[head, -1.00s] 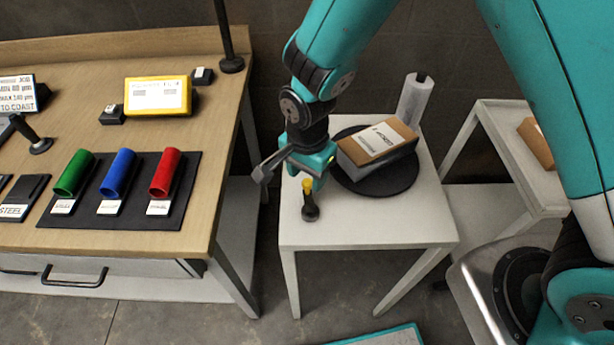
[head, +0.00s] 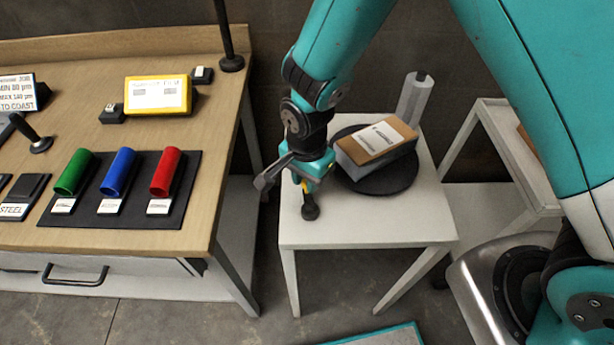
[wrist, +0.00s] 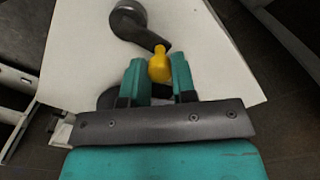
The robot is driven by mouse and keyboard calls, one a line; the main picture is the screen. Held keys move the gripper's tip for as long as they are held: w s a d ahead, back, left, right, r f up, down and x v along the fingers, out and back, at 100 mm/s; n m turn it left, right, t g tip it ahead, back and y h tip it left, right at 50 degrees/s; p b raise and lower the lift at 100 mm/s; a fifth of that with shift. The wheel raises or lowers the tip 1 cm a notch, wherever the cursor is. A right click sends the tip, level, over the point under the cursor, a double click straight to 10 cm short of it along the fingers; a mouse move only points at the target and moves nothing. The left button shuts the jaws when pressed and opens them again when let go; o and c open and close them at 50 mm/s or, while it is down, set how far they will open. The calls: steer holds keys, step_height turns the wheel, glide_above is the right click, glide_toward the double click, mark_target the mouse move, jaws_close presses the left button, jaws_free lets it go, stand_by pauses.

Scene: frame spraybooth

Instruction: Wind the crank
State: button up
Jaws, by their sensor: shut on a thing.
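The crank shows in the wrist view as a dark arm with a round hub (wrist: 128,18) and a yellow knob (wrist: 160,66) at its end. In the head view the dark crank base (head: 310,211) stands near the front left of a small white table. My gripper (head: 306,186) is over the crank, pointing down. In the wrist view its two teal fingers (wrist: 161,78) are on either side of the yellow knob, shut on it. In the head view the knob is mostly hidden by the fingers.
A black turntable (head: 388,185) bearing a labelled box (head: 362,155) is close to the right of my gripper on the white table (head: 370,234). A grey cylinder (head: 413,97) stands behind. A wooden workbench (head: 215,120) with coloured tubes is to the left.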

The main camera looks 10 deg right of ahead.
steer(key=n, duration=0.1)
steer(key=a+n, duration=0.1)
steer(key=shift+n, duration=0.4)
steer(key=n, duration=0.2)
steer(key=a+n, duration=0.1)
steer(key=shift+s+a+n, duration=0.1)
steer(key=shift+s+n, duration=0.15)
steer(key=shift+n, duration=0.15)
steer(key=n, duration=0.2)
steer(key=shift+s+a+n, duration=0.3)
steer(key=shift+a, duration=0.1)
steer(key=n, duration=0.1)
steer(key=s+n, duration=0.1)
steer(key=n, duration=0.1)
steer(key=shift+a+n, duration=0.3)
steer(key=shift+a, duration=0.1)
steer(key=n, duration=0.1)
steer(key=s+n, duration=0.1)
steer(key=n, duration=0.1)
steer(key=s+n, duration=0.1)
steer(key=n, duration=0.1)
steer(key=shift+a, duration=0.2)
steer(key=n, duration=0.2)
steer(key=s+n, duration=0.1)
steer(key=shift+d+n, duration=0.1)
steer(key=shift+n, duration=0.3)
steer(key=shift+s+d+n, duration=0.15)
steer(key=shift+s+n, duration=0.25)
steer(key=shift+n, duration=0.8)
